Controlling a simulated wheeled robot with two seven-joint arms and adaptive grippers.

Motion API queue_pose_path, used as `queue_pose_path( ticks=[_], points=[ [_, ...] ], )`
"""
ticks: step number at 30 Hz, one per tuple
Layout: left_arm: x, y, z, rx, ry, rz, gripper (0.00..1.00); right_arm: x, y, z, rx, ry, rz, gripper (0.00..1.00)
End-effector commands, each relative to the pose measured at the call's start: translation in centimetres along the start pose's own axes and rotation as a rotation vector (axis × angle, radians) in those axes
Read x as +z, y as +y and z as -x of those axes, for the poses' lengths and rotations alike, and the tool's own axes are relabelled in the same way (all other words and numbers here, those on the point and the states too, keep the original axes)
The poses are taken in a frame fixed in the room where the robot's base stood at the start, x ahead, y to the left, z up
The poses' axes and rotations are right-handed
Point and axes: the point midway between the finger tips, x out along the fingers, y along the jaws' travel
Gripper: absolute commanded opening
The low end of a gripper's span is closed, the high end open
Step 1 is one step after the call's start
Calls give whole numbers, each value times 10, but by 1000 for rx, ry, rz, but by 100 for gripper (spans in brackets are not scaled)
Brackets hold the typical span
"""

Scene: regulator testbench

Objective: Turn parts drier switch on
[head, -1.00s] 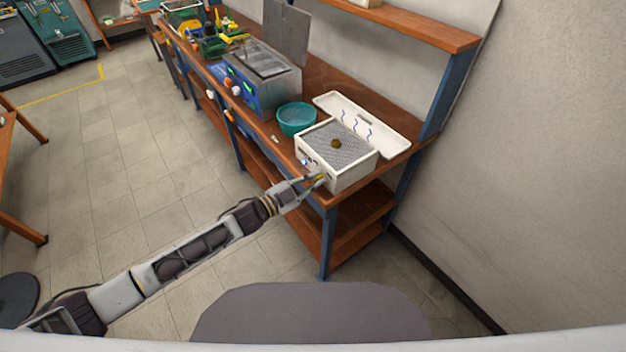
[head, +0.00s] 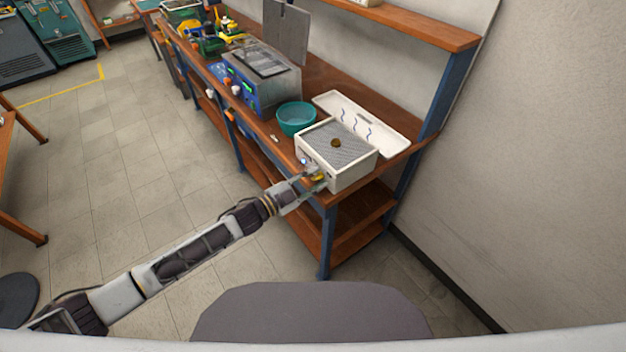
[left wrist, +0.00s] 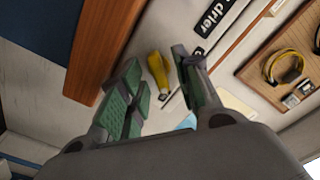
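The parts drier (head: 352,179) is a white box with a grey mesh top and an open lid, at the near end of the bench. A small brown round part lies on the mesh. In the left wrist view, its white front (left wrist: 225,85) carries a black label ending in "drier". A yellow switch lever (left wrist: 157,68) sticks out of that front. My left gripper (head: 317,177) is at the drier's front face. In the left wrist view its green-padded fingers (left wrist: 163,88) are apart, with the yellow lever between them; contact cannot be told. My right gripper is in neither view.
A teal basket (head: 296,119) stands beside the drier, with a metal-and-blue machine (head: 262,85) beyond it. The wooden bench (head: 385,188) has a shelf above and lower shelves. A wall (head: 540,150) closes the right side. The tiled floor at left is open.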

Motion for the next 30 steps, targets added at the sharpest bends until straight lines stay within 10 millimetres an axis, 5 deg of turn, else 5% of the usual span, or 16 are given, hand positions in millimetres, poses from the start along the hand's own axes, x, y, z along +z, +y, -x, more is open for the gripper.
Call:
queue_pose_path(
  ticks=[14, 30],
  points=[
    [0, 0, 7, 0, -1, 2, 33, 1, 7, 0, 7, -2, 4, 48],
    [1, 0, 58, 0, -2, 3, 33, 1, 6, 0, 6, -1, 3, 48]
  ],
)
